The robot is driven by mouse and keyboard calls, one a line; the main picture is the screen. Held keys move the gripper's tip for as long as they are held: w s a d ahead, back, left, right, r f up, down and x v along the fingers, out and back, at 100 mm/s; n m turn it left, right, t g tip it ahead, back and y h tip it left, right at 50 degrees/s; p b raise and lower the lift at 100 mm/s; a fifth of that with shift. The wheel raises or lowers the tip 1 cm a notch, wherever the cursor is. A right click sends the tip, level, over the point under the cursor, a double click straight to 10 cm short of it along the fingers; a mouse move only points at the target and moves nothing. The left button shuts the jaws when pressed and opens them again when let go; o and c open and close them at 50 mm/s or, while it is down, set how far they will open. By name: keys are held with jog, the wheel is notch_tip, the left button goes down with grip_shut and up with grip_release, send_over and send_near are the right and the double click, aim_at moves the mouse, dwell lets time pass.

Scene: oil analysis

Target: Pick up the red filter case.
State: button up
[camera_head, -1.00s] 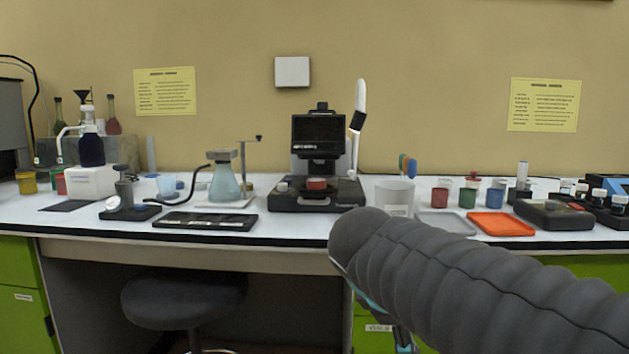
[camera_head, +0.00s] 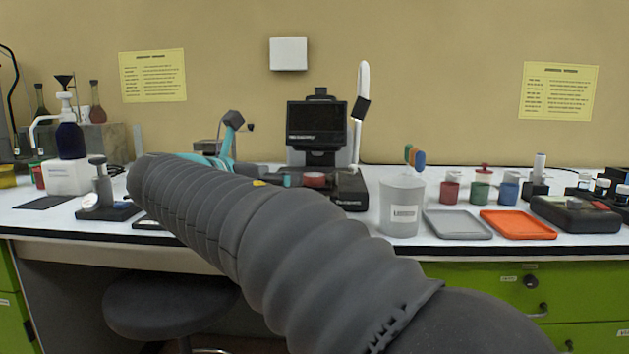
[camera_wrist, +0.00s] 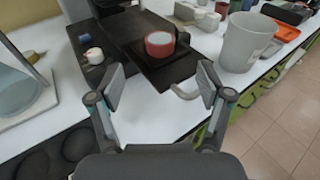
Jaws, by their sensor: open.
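A short round red case (camera_head: 314,180) with a pale top sits on the black stage of a dark instrument (camera_head: 318,125) at the back middle of the bench. In the wrist view the red case (camera_wrist: 159,44) is on a dark plate (camera_wrist: 165,75), centred beyond the fingertips. My gripper (camera_wrist: 160,84) is open and empty, fingers spread either side of the line to the case and apart from it.
A large white beaker (camera_head: 401,205) stands right of the instrument, close to my right finger's side. Grey (camera_head: 458,224) and orange (camera_head: 517,224) trays and small coloured cups lie farther right. A white knob (camera_wrist: 95,55) is left of the case.

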aim_at(312, 175)
jog(key=x, duration=0.9)
jog(key=shift+w+d+f, duration=0.2)
jog(key=shift+w+f, duration=0.05)
jog(key=c, duration=1)
